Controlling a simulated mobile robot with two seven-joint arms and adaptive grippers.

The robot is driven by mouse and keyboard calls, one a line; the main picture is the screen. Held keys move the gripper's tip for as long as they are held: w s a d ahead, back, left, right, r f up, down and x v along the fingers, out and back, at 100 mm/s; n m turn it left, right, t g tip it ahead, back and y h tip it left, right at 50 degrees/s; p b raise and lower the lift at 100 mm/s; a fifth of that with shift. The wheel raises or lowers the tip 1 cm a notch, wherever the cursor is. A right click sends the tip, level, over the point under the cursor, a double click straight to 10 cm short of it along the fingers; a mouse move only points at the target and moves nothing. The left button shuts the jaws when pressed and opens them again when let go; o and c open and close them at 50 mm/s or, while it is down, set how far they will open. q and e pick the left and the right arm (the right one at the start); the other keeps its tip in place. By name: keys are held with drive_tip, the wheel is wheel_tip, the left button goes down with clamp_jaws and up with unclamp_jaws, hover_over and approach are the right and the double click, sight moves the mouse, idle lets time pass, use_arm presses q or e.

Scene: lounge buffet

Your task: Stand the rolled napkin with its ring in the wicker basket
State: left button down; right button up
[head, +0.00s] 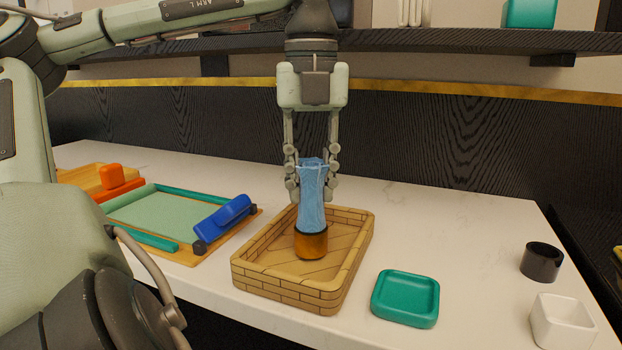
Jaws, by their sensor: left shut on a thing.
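The rolled napkin (312,200) is light blue and upright, with an amber-brown ring (311,245) around its lower end. My left gripper (312,180) points straight down and is shut on the napkin's upper part. The wicker basket (285,288) is a low, light-brown rectangular tray with a woven-brick pattern. The napkin and ring are over the inside of the basket; I cannot tell whether the ring touches its floor. My right gripper is not in view.
A teal dish (405,298) sits right of the basket. A black cup (541,262) and a white cup (562,322) stand at the far right. Left are a green-edged board (160,218) with a blue object (224,216), and an orange item (111,176). A dark shelf (440,41) runs behind.

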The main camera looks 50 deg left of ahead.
use_arm(q)
drive_tip(key=shift+f+b, duration=0.3)
drive_tip(key=shift+f, duration=0.1)
drive_tip(key=c, duration=1.1)
unclamp_jaws()
drive_tip(key=shift+c, duration=0.2)
wheel_tip(320, 180, up, 7)
drive_tip(key=p, duration=0.6)
drive_tip(key=shift+r, duration=0.1)
